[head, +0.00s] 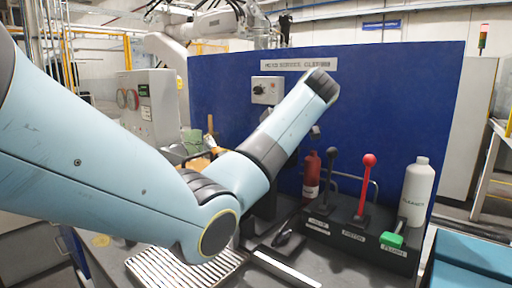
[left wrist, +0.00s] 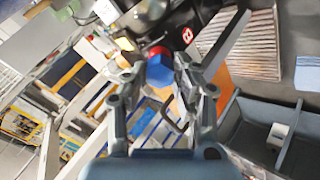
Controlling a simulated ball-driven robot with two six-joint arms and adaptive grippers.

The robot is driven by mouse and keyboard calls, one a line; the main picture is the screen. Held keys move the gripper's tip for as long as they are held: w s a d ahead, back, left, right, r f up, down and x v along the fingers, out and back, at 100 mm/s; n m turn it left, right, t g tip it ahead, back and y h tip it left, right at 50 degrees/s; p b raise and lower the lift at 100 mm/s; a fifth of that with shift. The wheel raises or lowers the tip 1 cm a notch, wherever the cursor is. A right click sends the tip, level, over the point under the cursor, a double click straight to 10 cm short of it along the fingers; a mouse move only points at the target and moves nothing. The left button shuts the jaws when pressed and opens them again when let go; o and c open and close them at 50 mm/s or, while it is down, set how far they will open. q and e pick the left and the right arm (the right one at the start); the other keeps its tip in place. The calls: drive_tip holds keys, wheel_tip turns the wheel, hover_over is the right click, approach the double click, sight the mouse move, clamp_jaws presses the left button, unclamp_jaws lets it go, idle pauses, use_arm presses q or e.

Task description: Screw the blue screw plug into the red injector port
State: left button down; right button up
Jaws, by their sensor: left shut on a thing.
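The blue screw plug (left wrist: 159,73) shows in the left wrist view between the fingertips of my left gripper (left wrist: 160,68), which is shut on it. The red injector port (left wrist: 157,51) shows as a red rim directly beyond the plug, in line with it. I cannot tell whether the plug's thread is inside the port or just touching it. In the head view my left arm crosses the middle, and its gripper, the plug and the port are hidden or not discernible. My right gripper is in neither view.
In the head view a blue panel (head: 400,95) stands behind the bench. A red-knobbed lever (head: 369,160), a black-knobbed lever, a red bottle (head: 311,180) and a white bottle (head: 419,195) stand right of my arm. A slatted grate (head: 175,268) lies in front.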

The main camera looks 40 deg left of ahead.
use_arm(q)
drive_tip(key=shift+r+m+p, duration=0.15)
drive_tip(key=shift+m+p, duration=3.35)
drive_tip(key=shift+p, duration=0.45)
drive_tip(key=m+p, duration=0.3)
drive_tip(key=shift+m+p, duration=0.5)
drive_tip(key=shift+p, duration=0.05)
